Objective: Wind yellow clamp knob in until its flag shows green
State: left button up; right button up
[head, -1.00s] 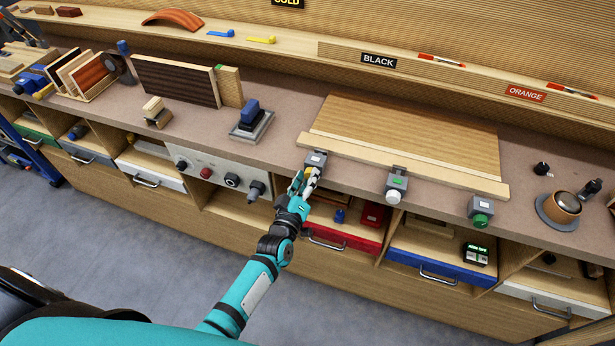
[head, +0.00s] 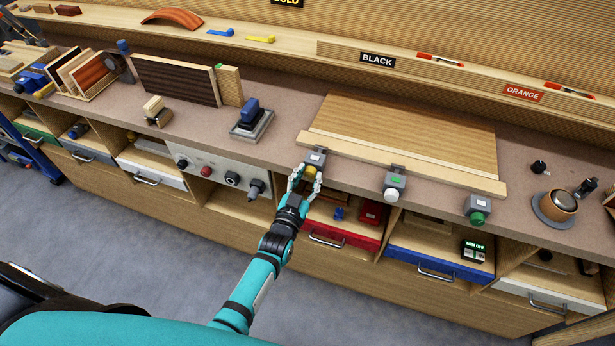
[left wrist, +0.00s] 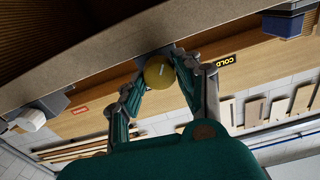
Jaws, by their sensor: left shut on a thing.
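The yellow clamp knob (head: 310,168) sits on the front of a grey clamp (head: 315,157) at the left end of the pale strip along the bench edge. The small patch on top of that clamp looks white, with no green visible. My left gripper (head: 305,178) is shut on the yellow knob from the front. In the left wrist view, the round knob (left wrist: 158,72) lies between the two fingers, with a small pale mark on its face. My right gripper is not in view.
A red drawer (head: 340,236) is below the gripper. A sander (head: 250,118) stands to the left.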

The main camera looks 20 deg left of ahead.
pick_arm(q)
jog(key=m, duration=0.3)
jog(key=shift+f+m, duration=0.1)
jog(key=shift+m, duration=0.3)
jog(key=shift+m+b, duration=0.45)
jog(key=shift+m, duration=1.35)
jog(key=o, duration=1.1)
jog(key=shift+o, duration=0.2)
jog(key=s, duration=1.2)
jog(key=shift+a, duration=0.15)
